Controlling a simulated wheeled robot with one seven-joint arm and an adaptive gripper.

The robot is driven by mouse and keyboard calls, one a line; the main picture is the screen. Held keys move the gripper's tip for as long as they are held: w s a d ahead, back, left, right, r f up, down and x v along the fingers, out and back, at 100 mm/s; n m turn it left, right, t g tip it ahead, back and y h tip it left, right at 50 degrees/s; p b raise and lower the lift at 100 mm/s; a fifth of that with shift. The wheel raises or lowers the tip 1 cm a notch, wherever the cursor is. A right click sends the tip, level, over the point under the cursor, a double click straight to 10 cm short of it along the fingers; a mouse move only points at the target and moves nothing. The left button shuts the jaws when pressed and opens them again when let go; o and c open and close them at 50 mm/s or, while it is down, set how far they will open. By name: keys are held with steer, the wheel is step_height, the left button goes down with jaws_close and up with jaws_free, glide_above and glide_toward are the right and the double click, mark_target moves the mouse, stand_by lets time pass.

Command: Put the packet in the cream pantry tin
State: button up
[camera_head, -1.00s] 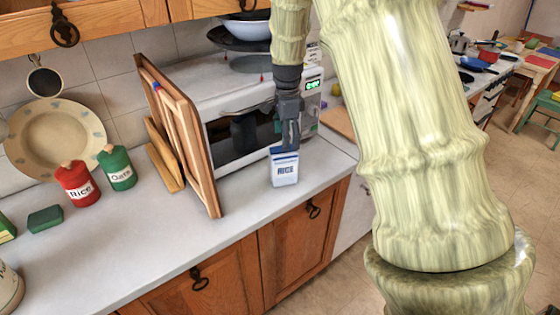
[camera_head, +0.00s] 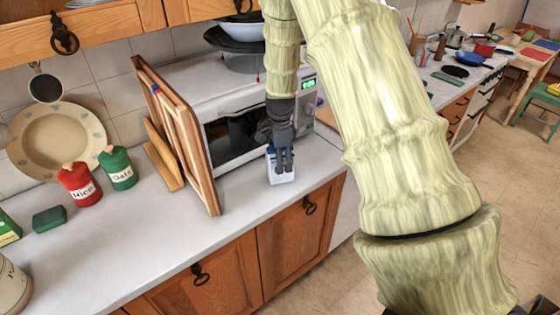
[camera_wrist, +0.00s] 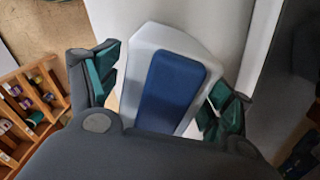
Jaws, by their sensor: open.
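The packet (camera_head: 281,178) is a small white and blue box standing upright on the counter in front of the microwave. My gripper (camera_head: 282,163) is over it in the head view, with its fingers covering much of the label. In the wrist view the packet (camera_wrist: 172,82) lies between the spread green-padded fingers of my gripper (camera_wrist: 163,92), one finger on each side. The gripper is open; whether a finger touches the packet I cannot tell. The cream pantry tin (camera_head: 12,288) stands at the lower left edge of the head view, partly cut off, its top cropped or unclear.
A microwave (camera_head: 230,128) stands behind the packet. Wooden boards (camera_head: 178,130) lean left of it. A red canister (camera_head: 78,186), a green canister (camera_head: 117,168) and a green block (camera_head: 49,219) stand farther left. The counter (camera_head: 150,245) between boards and front edge is clear.

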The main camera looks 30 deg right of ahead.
steer(key=shift+f, duration=0.1)
steer(key=c, duration=1.4)
steer(key=shift+c, duration=0.4)
